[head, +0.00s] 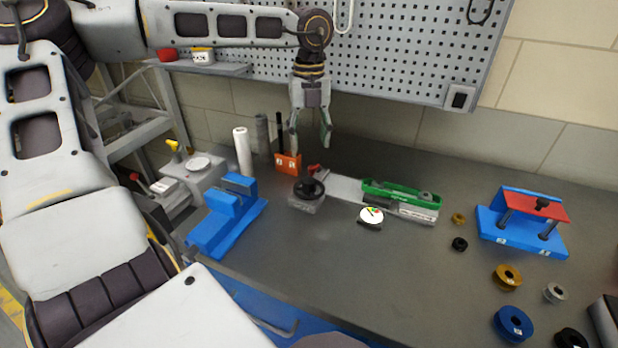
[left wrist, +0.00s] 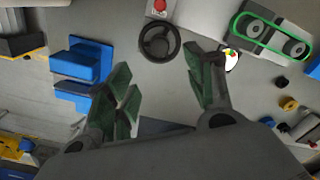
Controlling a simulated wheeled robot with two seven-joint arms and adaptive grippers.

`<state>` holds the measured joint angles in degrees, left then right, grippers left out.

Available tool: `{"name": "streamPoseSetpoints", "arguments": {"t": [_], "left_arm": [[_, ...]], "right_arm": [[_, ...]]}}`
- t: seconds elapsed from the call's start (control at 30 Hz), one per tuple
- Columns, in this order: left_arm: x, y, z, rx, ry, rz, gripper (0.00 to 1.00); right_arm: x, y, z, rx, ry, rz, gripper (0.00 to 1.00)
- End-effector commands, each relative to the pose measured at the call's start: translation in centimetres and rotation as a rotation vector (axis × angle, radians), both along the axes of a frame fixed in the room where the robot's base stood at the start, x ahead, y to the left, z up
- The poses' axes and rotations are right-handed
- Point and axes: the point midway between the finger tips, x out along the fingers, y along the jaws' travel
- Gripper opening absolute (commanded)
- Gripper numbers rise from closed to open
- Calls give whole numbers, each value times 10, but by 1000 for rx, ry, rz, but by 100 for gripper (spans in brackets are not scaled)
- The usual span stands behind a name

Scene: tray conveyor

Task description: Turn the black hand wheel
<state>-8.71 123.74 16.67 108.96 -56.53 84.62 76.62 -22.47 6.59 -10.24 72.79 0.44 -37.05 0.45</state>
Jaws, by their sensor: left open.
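The black hand wheel (head: 309,189) sits on a small grey block at the left end of the conveyor (head: 345,188) on the bench. It also shows in the left wrist view as a spoked ring (left wrist: 160,42) at the top middle. My left gripper (head: 311,142) hangs pointing down above the bench, above and apart from the wheel in the head view. In the left wrist view its two green-padded fingers (left wrist: 160,75) are spread with nothing between them, and the wheel shows beyond the gap. My right gripper is not seen.
The green belt (head: 400,194) and a white disc (head: 371,215) are right of the wheel. A red button (left wrist: 160,5) is close by. A blue vise (head: 228,215) stands left, an orange holder (head: 288,163) behind. A blue-red fixture (head: 522,220) and several rollers lie right.

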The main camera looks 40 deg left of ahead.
Motion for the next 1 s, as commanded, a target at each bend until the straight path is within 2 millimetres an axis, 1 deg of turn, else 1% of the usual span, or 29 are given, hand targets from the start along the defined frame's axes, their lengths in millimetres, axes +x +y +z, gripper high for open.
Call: {"name": "streamPoseSetpoints", "arguments": {"t": [0.27,0.57,0.8,1.0], "left_arm": [[0,0,-34,-1,2,0,54],[-1,0,-75,-1,3,0,54],[-1,0,-105,-2,2,0,54],[0,0,-121,-1,1,0,54]], "right_arm": [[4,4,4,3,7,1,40],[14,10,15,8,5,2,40],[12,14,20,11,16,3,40],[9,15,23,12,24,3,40]]}}
